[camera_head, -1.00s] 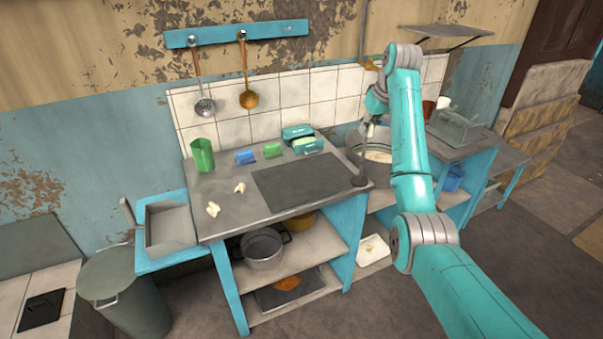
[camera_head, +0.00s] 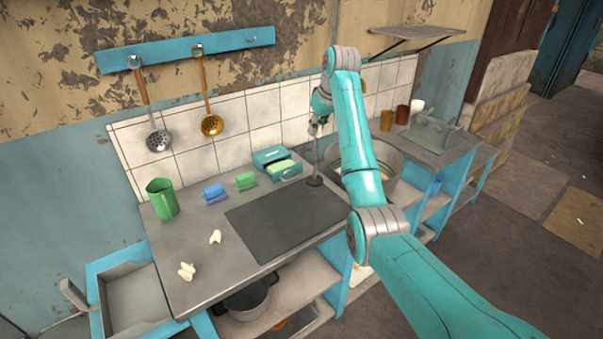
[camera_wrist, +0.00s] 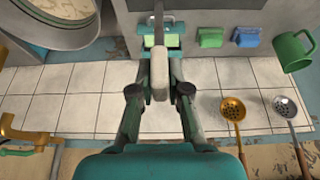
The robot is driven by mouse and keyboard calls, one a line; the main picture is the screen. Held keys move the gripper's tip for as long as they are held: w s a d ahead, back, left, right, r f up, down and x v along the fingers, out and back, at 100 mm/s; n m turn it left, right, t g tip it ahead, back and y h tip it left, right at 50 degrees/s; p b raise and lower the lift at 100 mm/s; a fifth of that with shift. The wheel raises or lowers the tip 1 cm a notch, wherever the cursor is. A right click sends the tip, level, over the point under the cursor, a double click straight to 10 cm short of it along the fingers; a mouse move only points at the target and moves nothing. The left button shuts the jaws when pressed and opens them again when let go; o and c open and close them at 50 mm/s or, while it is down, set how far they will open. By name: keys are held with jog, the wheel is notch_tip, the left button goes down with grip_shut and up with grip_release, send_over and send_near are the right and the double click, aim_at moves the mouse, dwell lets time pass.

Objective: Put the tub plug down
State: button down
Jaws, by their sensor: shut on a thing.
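The tub plug (camera_head: 315,182) is a thin upright rod with a dark round foot. It hangs or stands at the right end of the grey counter (camera_head: 215,262), beside the dark flat panel (camera_head: 285,220). I cannot tell whether the foot touches the counter. My gripper (camera_head: 317,130) is shut on the rod's upper end. In the wrist view, my gripper (camera_wrist: 158,88) holds the pale handle of the tub plug (camera_wrist: 159,75) between its fingers. The foot is hidden there.
A large metal tub (camera_head: 385,187) of pale content stands to the right. A teal box (camera_head: 278,163), blue block (camera_head: 214,193), green block (camera_head: 246,181) and green jug (camera_head: 162,198) line the back. Pale lumps (camera_head: 187,271) lie at the front left. Ladles (camera_head: 212,125) hang above.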

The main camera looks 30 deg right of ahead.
aim_at(315, 154)
notch_tip(315, 154, down, 8)
jog(key=shift+f, duration=0.35)
jog(key=c, duration=1.1)
grip_release()
jog(key=shift+c, duration=0.2)
